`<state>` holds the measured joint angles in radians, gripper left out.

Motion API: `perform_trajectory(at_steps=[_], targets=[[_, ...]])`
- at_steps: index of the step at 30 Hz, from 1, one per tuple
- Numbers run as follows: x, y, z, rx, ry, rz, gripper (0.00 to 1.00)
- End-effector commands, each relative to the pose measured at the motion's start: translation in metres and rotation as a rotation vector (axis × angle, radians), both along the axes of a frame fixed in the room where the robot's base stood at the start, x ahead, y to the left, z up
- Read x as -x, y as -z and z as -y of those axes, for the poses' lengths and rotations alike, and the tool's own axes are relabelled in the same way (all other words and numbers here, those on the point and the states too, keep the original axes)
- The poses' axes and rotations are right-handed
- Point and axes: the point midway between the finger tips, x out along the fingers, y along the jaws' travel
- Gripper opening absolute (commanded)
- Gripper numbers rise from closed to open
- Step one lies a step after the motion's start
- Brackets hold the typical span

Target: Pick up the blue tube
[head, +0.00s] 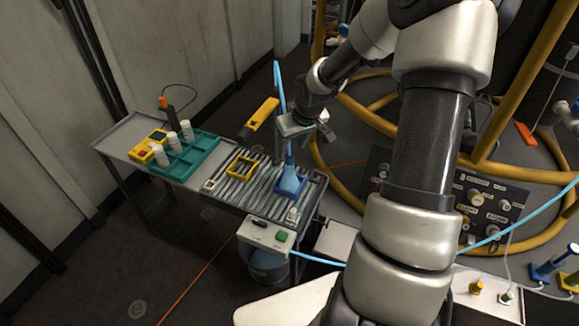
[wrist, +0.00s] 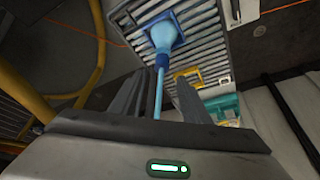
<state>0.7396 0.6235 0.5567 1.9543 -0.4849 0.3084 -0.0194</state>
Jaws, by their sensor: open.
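The blue tube (head: 278,82) is thin and light blue. It rises nearly upright from a wider blue body on a square blue base (head: 290,187), which sits on the right part of a slatted bench. My gripper (head: 289,129) is at the tube's side, above the base, with its jaws open. In the wrist view the tube (wrist: 159,92) runs between the two open fingers of my gripper (wrist: 166,92). No contact can be made out. The wider blue body (wrist: 163,36) shows beyond the fingertips. In the head view my gripper hides part of the tube.
On the slatted bench (head: 231,194) stands a yellow frame (head: 241,166). A teal tray (head: 190,160) with white cylinders is at the left. A yellow tool (head: 262,115) is behind the bench. A control box (head: 266,234) is at its front. Yellow rails (head: 365,112) curve close to my arm.

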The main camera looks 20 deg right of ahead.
Motion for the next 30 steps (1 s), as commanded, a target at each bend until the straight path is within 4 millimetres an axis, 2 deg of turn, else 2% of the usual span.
perform_trajectory(at_steps=[8, 17, 24, 25, 30], targets=[[-0.004, 0.017, -0.001, 0.000, 0.000, -0.002, 0.43], [-0.014, 0.058, -0.005, 0.000, -0.001, -0.001, 0.43], [-0.016, 0.060, -0.004, 0.001, 0.000, -0.001, 0.43], [-0.016, 0.060, -0.004, 0.001, 0.000, -0.001, 0.41], [-0.016, 0.060, -0.004, 0.001, 0.000, -0.001, 0.12]])
